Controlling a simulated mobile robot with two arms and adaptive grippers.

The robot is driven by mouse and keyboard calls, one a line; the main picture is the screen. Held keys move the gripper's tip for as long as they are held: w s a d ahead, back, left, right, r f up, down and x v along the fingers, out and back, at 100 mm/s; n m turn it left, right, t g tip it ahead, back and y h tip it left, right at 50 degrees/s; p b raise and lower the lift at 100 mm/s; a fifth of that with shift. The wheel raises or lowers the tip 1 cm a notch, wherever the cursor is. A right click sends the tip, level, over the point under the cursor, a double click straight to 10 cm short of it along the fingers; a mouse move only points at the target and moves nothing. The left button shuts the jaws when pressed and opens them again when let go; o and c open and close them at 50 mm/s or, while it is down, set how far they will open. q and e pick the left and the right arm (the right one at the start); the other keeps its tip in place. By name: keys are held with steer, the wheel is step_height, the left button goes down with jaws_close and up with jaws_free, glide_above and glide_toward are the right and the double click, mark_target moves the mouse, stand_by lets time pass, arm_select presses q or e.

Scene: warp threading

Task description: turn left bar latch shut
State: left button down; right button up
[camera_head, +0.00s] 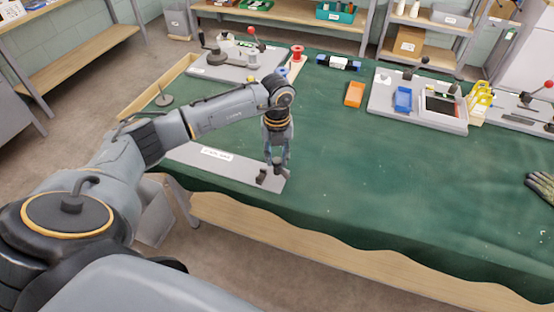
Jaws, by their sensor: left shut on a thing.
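My left gripper (272,177) points down at the right end of a long grey plate (235,166) near the table's front edge. Its dark fingertips are shut on a small part there, which I take to be the left bar latch; the fingers hide most of it, so its angle cannot be told. The plate carries a white label, too small to read. My right gripper is not in view.
A grey fixture (213,70) with levers stands at the back left, beside a red spool (297,54). An orange bin (354,94) and another fixture (456,124) with a blue bin (403,98) stand farther right. The green cloth (370,180) right of my gripper is clear.

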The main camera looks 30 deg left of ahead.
mark_target(277, 160)
arm_select(q)
steer(key=m+b, duration=0.3)
steer(key=m, duration=0.3)
steer(key=shift+f+m, duration=0.1)
steer(key=shift+m, duration=0.2)
steer(key=m+b, duration=0.2)
steer(key=m, duration=0.2)
steer(key=shift+m+b, duration=0.3)
steer(key=shift+b, duration=0.1)
steer(key=c, duration=1)
jaws_free()
steer(key=shift+c, duration=0.2)
step_height(277, 160, up, 12)
